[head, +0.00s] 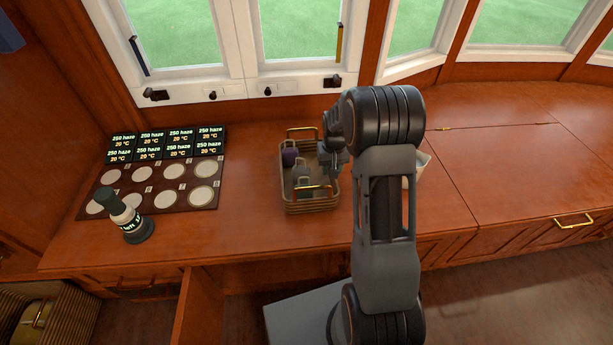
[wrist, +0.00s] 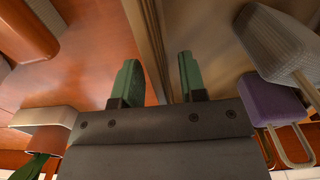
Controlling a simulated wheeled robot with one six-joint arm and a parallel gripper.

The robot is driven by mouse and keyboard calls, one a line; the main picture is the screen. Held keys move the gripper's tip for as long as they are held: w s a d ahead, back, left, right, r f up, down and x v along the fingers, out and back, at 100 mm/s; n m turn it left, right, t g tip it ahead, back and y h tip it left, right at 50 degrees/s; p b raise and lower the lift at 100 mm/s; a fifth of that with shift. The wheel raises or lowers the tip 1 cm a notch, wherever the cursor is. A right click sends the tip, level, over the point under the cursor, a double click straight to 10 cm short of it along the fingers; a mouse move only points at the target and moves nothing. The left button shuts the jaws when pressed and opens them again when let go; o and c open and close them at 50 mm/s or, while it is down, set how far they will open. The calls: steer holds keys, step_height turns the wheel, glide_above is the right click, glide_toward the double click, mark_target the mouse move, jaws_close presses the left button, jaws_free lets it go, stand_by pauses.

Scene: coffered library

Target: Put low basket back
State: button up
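A low basket (head: 312,207) with tan walls and brass handles stands on the wooden counter below the window. It holds a purple block-like item (head: 290,157) and a grey one with a metal loop (head: 303,184). My gripper (head: 333,158) is at the basket's right side. In the wrist view its two green fingertips (wrist: 160,82) stand apart, with the basket's wall (wrist: 150,45) running between them. I see no clear contact with the wall. The purple item (wrist: 272,102) lies inside the basket to the right. My arm hides part of the counter right of the basket.
A dark rack of pale discs (head: 150,187) with several small displays behind it lies to the left. A white vessel (head: 422,168) is partly behind my arm. The counter at right (head: 530,165) is clear.

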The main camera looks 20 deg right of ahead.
jaws_close()
steer(key=shift+r, duration=0.15)
stand_by(0.4)
